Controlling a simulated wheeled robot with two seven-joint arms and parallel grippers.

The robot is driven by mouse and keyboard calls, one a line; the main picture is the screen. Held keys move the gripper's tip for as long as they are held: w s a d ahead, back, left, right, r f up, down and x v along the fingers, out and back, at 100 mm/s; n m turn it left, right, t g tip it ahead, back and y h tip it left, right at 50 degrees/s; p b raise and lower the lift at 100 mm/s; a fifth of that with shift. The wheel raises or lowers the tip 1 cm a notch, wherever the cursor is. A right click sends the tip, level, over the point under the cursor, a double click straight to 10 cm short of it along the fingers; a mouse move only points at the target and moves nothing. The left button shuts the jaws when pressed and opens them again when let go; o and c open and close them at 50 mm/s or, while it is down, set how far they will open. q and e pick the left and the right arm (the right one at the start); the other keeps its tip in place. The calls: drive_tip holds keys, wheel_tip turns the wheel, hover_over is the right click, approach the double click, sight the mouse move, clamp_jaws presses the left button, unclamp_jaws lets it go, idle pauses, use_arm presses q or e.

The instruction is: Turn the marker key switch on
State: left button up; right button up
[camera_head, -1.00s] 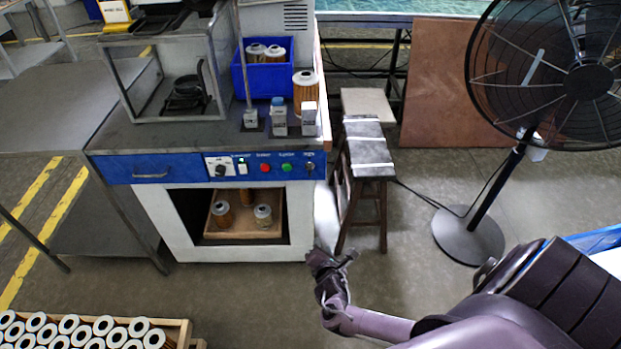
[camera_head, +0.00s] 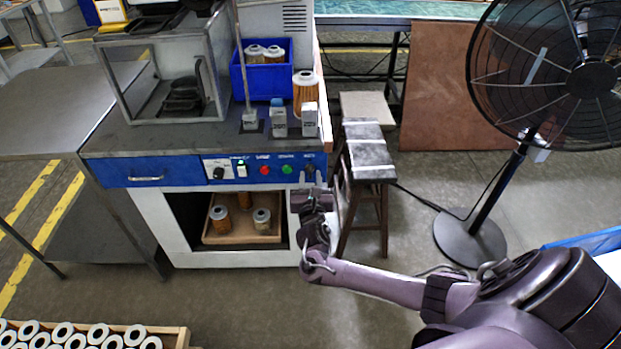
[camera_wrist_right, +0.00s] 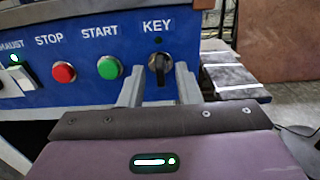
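The key switch (camera_wrist_right: 159,64) is a dark knob with its grip about upright, below the white word KEY on the blue panel. In the head view it is a small dark spot (camera_head: 310,168) at the panel's right end. My right gripper (camera_wrist_right: 159,76) is open, with one grey finger on each side of the switch. Gaps show between fingers and knob in the wrist view; how far the tips are from the panel is hard to tell. In the head view my right gripper (camera_head: 312,189) is just below the panel's right end. My left gripper is not in view.
A green START button (camera_wrist_right: 109,67) and a red STOP button (camera_wrist_right: 63,72) sit left of the switch, then a lit rocker switch (camera_wrist_right: 19,70). A wooden stool (camera_head: 368,155) stands right of the cabinet, close to my arm. A floor fan (camera_head: 470,235) stands farther right.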

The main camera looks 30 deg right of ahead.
drive_tip(key=shift+w+d, duration=0.25)
drive_tip(key=shift+w, duration=0.2)
drive_tip(key=shift+c, duration=0.3)
clamp_jaws()
